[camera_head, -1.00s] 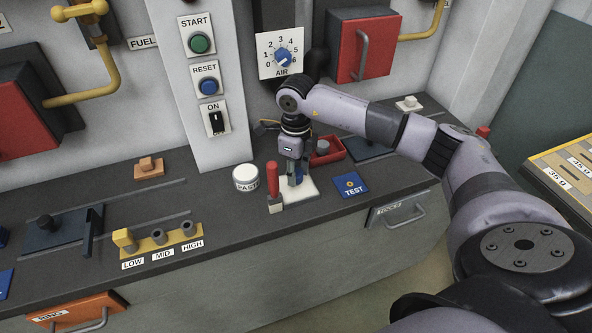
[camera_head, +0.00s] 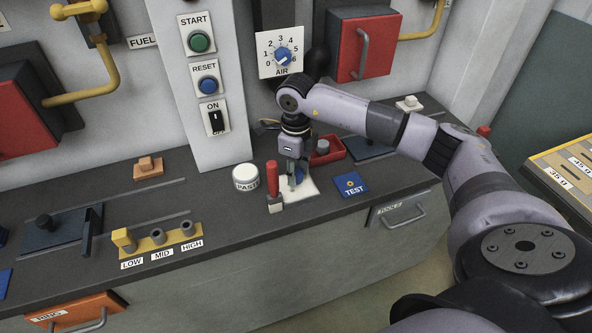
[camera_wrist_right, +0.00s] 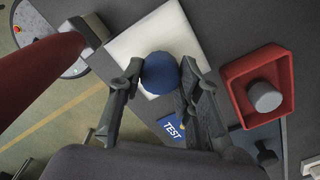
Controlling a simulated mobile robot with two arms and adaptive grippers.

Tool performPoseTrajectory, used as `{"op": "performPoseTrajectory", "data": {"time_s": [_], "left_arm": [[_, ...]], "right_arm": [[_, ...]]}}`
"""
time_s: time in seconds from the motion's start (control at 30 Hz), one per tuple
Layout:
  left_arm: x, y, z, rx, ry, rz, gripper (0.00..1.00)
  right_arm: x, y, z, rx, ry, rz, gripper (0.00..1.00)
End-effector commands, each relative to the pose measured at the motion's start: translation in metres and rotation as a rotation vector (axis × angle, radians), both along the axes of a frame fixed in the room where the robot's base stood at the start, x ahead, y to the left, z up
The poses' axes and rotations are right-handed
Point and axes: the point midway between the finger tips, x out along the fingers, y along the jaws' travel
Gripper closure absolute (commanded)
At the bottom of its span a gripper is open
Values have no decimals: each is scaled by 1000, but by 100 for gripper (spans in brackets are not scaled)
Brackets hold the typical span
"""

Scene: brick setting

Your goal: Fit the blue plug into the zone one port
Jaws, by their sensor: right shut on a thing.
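My right gripper (camera_head: 293,183) points down over a white pad (camera_head: 304,192) on the counter. In the right wrist view its fingers (camera_wrist_right: 160,92) are shut on the blue plug (camera_wrist_right: 160,73), which looks like a round blue knob seen from above. The plug is over the white pad, which also shows in that view (camera_wrist_right: 122,42); I cannot tell whether they touch. In the head view the fingers mostly hide the plug. I see no label reading zone one, so I cannot pick out that port. My left gripper is not in view.
A red upright handle (camera_head: 272,178) stands close left of the gripper. A red tray (camera_head: 327,151) with a grey knob and a blue TEST plate (camera_head: 351,186) lie to the right. A white PASTE jar (camera_head: 245,177) and a yellow LOW-MID-HIGH block (camera_head: 158,242) are to the left.

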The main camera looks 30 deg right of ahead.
Motion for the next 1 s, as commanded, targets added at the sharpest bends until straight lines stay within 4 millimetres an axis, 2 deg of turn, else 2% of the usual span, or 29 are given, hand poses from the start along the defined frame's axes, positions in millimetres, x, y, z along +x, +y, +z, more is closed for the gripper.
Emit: {"op": "performPoseTrajectory", "data": {"time_s": [0.77,0.8,1.0], "left_arm": [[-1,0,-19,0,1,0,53],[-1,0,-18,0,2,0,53],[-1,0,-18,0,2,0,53]], "right_arm": [[0,0,-25,0,0,0,96],[0,0,-24,0,0,0,67],[0,0,-24,0,0,0,54]]}}
